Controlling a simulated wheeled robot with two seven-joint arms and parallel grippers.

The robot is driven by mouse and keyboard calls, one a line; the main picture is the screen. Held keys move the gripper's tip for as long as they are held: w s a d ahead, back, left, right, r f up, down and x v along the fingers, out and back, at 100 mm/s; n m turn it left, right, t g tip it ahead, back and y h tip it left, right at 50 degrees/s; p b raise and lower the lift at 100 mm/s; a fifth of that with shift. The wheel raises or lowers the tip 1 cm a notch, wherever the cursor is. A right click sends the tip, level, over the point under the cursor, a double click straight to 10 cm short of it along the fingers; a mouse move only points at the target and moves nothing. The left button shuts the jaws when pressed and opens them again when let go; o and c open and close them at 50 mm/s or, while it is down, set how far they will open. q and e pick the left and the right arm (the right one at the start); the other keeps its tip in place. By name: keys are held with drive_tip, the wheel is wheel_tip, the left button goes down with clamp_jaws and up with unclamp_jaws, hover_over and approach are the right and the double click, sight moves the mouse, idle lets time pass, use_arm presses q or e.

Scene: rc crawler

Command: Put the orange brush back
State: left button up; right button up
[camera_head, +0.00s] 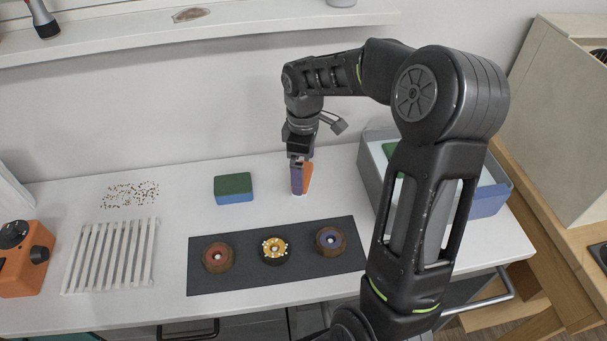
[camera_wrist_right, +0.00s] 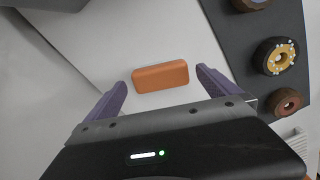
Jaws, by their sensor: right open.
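The orange brush (camera_head: 308,175) shows in the head view as an orange block on the white table, partly hidden by my right gripper (camera_head: 300,187). In the right wrist view the brush (camera_wrist_right: 160,76) lies across the space between and just beyond the two purple fingertips. The fingers are spread wide, with a gap to the brush at each end. My right gripper points down, open and empty. Whether the brush has bristles is hidden. My left gripper is not in view.
A dark mat (camera_head: 340,268) in front holds three wheels (camera_head: 273,250). A green-and-blue sponge (camera_head: 233,188) lies to the left. A grey-blue bin (camera_head: 372,178) with something green inside stands right, partly behind my arm. A white slatted rack (camera_head: 110,255) and brown crumbs (camera_head: 130,193) are further left.

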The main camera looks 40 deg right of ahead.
wheel_tip(320, 180, up, 9)
drive_tip(key=shift+f, duration=0.2)
